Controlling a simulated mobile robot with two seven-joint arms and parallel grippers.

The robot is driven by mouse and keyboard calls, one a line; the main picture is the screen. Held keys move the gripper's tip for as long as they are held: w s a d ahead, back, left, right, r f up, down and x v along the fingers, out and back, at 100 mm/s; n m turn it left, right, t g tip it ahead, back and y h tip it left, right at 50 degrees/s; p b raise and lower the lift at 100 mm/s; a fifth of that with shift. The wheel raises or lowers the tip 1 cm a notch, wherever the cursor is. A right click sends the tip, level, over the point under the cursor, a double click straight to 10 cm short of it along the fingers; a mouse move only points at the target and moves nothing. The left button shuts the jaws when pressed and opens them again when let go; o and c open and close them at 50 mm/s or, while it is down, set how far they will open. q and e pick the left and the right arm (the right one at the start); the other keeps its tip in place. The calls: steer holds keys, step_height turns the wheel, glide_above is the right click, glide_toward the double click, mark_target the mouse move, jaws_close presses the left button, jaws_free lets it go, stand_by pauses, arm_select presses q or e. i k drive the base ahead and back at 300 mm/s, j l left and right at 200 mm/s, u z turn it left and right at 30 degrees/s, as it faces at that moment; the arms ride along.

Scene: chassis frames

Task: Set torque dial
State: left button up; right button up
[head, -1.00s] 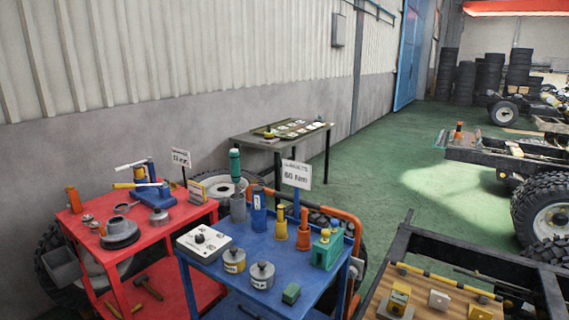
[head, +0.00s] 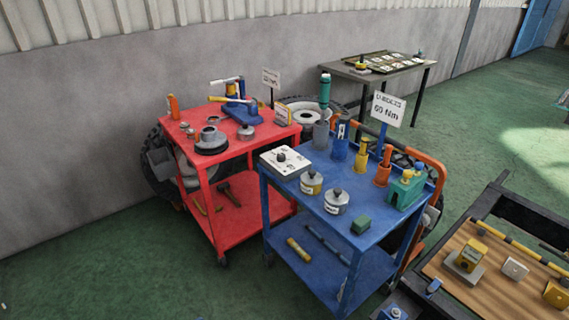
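A pale box with a dark round knob on top, which looks like the torque dial (head: 285,162), sits at the left back corner of the blue cart (head: 305,199). The knob's setting is too small to read. A white sign (head: 388,109) on a blue post at the back of the blue cart reads 60 Nm on its lower line. Neither of my grippers shows in the head view.
A red cart (head: 233,173) with metal parts stands left of the blue cart. Grey canisters, upright holders and a green block (head: 361,225) share the blue top. A chassis frame (head: 525,216) lies at right. Green floor is free at front left.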

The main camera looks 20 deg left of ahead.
mark_target(281, 158)
steer(key=i+j, duration=0.15)
steer(key=j, duration=0.25)
steer(key=i+j, duration=0.2)
steer(key=j, duration=0.2)
steer(key=i+j, duration=0.15)
steer(key=j, duration=0.25)
steer(key=i+j, duration=0.2)
steer(key=j, duration=0.15)
steer(key=i+j, duration=0.15)
steer(key=j, duration=0.25)
steer(key=i+j, duration=0.15)
steer(key=j, duration=0.25)
steer(key=i+j, duration=0.2)
steer(key=j, duration=0.2)
